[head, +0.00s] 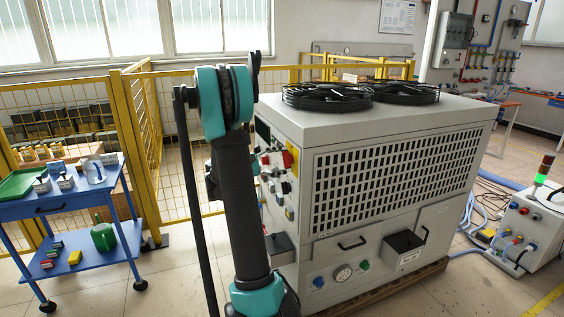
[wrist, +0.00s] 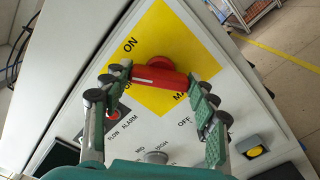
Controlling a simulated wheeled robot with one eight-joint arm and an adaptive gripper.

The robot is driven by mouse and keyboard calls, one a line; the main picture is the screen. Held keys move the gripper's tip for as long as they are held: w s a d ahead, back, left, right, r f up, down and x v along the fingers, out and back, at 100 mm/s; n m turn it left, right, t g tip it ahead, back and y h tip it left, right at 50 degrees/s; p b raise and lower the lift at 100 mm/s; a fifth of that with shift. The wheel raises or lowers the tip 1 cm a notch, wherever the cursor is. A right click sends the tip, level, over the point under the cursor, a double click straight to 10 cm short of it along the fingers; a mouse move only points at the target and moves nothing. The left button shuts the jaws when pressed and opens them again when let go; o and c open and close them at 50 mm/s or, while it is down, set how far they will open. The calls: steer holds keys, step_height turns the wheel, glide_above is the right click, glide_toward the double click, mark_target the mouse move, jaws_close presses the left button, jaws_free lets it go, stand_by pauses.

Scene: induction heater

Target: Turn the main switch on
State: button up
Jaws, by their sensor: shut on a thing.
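The main switch is a red handle (wrist: 160,77) on a yellow plate (wrist: 167,31) on the cabinet's control panel. In the wrist view the handle lies roughly level across the picture. "ON" is printed on the plate to its upper left, and part of another word shows at its lower right. My gripper (wrist: 158,80) has its green-padded fingers at the two ends of the handle and is shut on it.
Below the plate are a selector knob (wrist: 155,157), a red alarm button (wrist: 113,115) and a yellow button (wrist: 255,151). The grey cabinet (head: 400,160) carries two fans on top. A yellow fence (head: 145,150) and blue cart (head: 70,205) stand to the left.

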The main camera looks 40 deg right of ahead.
stand_by(0.4)
steer(key=o, duration=1.2)
steer(key=shift+c, duration=0.2)
steer(key=v, duration=1.2)
steer(key=s+a+f+m+t+y, duration=0.1)
steer(key=s+a+f+t+y, duration=0.3)
steer(key=s+a+f+y, duration=0.4)
steer(key=s+a+f+m+t+y, duration=0.2)
steer(key=s+a+f+t+y, duration=0.2)
steer(key=s+a+f+y, duration=0.5)
steer(key=s+a+f, duration=0.1)
steer(key=s+a, duration=0.3)
steer(key=a, duration=0.4)
steer(key=shift+s+y, duration=0.25)
steer(key=shift+y, duration=0.05)
